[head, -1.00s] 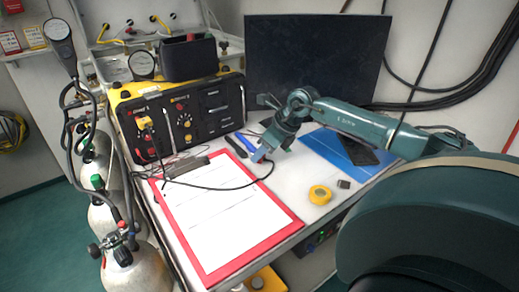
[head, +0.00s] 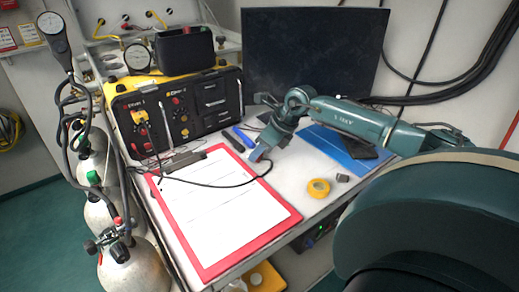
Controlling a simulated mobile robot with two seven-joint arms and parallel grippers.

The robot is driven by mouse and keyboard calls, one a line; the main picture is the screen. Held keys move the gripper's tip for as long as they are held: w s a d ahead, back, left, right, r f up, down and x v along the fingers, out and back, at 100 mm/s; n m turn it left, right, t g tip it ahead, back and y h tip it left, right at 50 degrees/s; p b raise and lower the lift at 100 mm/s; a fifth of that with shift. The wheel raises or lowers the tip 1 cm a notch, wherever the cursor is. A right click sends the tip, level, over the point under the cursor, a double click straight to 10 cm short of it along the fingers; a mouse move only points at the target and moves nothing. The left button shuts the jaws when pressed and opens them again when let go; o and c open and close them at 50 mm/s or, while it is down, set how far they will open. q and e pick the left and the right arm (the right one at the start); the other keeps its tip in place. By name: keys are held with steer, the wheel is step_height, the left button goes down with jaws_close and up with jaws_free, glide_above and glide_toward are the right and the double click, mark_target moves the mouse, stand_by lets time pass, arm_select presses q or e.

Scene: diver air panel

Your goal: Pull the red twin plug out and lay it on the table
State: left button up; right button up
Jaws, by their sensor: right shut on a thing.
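My right gripper (head: 259,154) is low over the table, just past the top right part of the clipboard. It is shut on a small plug at the end of a thin black cable, which I take to be the red twin plug; the jaws hide most of it. The black cable (head: 215,186) loops from the jaws across the clipboard's paper back towards the panel. The air panel (head: 190,105) is a black front in a yellow case, with a yellow plug (head: 140,117) at its left side. My left gripper is out of view.
A red clipboard (head: 284,230) with white paper covers the table's front left. A roll of yellow tape (head: 318,188) and a small dark block (head: 343,178) lie to the right. A blue pen (head: 243,138) lies behind the gripper. A dark monitor (head: 312,55) stands at the back.

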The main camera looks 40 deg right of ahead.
steer(key=shift+f, duration=0.15)
steer(key=o, duration=1.1)
steer(key=shift+o, duration=0.2)
steer(key=b+v, duration=0.2)
steer(key=v, duration=1.1)
steer(key=shift+s+d, duration=0.1)
